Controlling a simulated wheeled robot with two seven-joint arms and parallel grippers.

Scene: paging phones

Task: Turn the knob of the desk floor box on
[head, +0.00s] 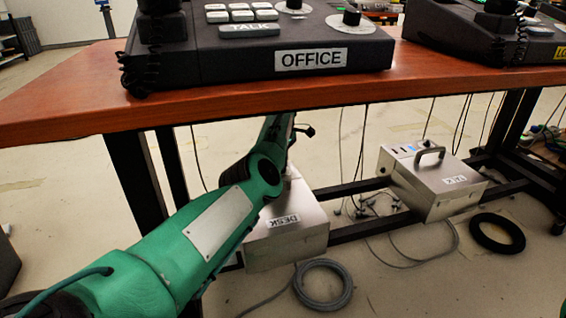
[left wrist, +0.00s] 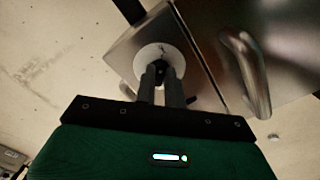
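The desk floor box (head: 290,245) is a metal box labelled DESK, on the rail under the table. My green left arm covers its left side in the head view and hides the knob there. In the left wrist view the knob (left wrist: 161,68) is small and dark on a round white dial plate (left wrist: 148,55) on the box's metal face. My left gripper (left wrist: 161,76) has its two dark fingers on either side of the knob, close together and apparently touching it. The knob's pointer direction is hard to read. My right gripper is not in view.
A metal handle (left wrist: 245,72) stands out beside the dial. The wooden table edge (head: 60,118) runs above the arm, with an OFFICE phone unit (head: 260,55) on it. A TALK floor box (head: 430,180) stands to the right. Cable coils (head: 323,302) lie on the floor.

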